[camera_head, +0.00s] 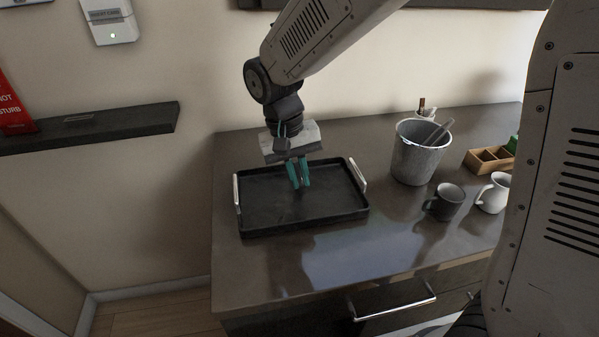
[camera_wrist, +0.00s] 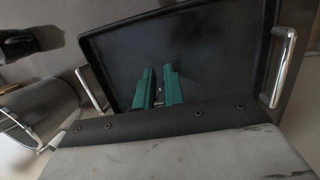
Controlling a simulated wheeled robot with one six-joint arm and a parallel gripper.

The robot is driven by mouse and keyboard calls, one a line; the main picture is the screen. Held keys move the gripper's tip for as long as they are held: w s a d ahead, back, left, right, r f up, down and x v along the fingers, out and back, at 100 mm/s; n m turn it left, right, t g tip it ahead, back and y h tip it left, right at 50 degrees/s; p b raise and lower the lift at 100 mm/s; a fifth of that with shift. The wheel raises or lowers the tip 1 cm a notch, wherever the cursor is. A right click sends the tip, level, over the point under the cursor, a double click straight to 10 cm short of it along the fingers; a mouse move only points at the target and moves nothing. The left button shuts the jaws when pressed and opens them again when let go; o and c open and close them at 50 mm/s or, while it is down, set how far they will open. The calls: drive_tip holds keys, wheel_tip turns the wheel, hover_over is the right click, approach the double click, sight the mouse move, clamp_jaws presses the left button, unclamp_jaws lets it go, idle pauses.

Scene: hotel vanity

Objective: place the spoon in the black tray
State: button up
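The black tray (camera_head: 260,222) lies on the dark counter and has a metal handle at each end. In the wrist view, the tray (camera_wrist: 225,60) fills most of the upper picture, and its visible floor looks bare. My gripper (camera_head: 299,186) points down over the middle of the tray. Its two teal fingers also show in the wrist view (camera_wrist: 160,72), with a narrow gap between their tips. A small greyish patch shows low between the fingers, too unclear to name. I cannot make out a spoon in either view.
Right of the tray stand a grey metal bucket (camera_head: 417,160) with a utensil in it, a dark mug (camera_head: 446,203), a white pitcher (camera_head: 493,195) and a wooden divided box (camera_head: 487,160). The counter (camera_head: 350,262) is clear in front of the tray. A dark wall shelf (camera_head: 95,128) is at left.

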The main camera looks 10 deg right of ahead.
drive_tip(key=o, duration=0.3)
drive_tip(key=v, duration=1.2)
drive_tip(key=shift+r, duration=0.2)
drive_tip(key=s+d+r+t+y, duration=0.1)
drive_tip(key=s+d+r, duration=0.2)
drive_tip(key=s+d, duration=0.7)
drive_tip(key=s+d+f+t, duration=0.1)
drive_tip(key=s+d+f, duration=0.1)
drive_tip(key=s+d, duration=0.2)
drive_tip(key=s+d+f+t+y, duration=0.1)
drive_tip(key=s+d, duration=0.3)
drive_tip(key=s, duration=0.4)
drive_tip(key=shift+s+f, duration=0.35)
drive_tip(key=shift+f, duration=0.1)
